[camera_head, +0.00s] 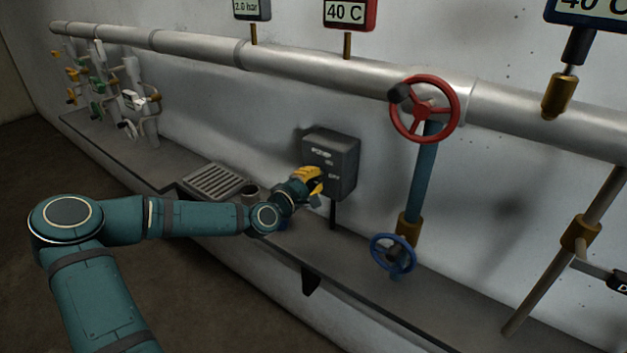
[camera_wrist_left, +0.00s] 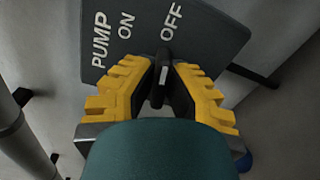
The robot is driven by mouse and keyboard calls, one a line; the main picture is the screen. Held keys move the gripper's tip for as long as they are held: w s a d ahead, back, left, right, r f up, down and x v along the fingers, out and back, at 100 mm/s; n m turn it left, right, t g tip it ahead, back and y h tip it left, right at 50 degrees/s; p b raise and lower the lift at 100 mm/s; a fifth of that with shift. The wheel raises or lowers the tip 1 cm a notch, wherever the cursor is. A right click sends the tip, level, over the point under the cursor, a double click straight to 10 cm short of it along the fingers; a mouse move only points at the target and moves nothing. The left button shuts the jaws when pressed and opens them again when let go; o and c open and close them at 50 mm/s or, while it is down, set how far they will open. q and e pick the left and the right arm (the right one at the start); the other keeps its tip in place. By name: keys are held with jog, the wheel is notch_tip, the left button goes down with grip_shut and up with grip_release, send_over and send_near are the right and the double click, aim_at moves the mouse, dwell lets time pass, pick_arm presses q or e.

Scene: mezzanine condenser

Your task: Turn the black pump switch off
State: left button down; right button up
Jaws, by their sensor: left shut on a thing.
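The dark grey pump box (camera_head: 343,155) is on the wall side of the ledge, left of the red wheel. In the left wrist view its face (camera_wrist_left: 220,42) carries PUMP, ON and OFF lettering, turned sideways. The black switch (camera_wrist_left: 161,88) with a pale mark sits between the yellow fingers of my left gripper (camera_wrist_left: 167,70), which is shut on it. The switch's upper end is nearer OFF than ON; its exact setting is hard to tell. In the head view my left gripper (camera_head: 318,181) is at the box face and hides the switch. My right gripper is not in view.
A red handwheel (camera_head: 455,112) and a blue handwheel (camera_head: 374,253) are right of the box. A large pipe (camera_head: 290,61) runs above. A grate (camera_head: 214,181) lies left on the ledge. Several small valves (camera_head: 130,96) stand at far left.

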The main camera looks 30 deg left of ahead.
pick_arm(q)
jog(key=shift+r+m, duration=0.1)
jog(key=shift+m, duration=1.1)
jog(key=c, duration=1)
grip_release()
jog(key=shift+w, duration=0.1)
jog(key=s, duration=1.2)
jog(key=shift+a, duration=0.45)
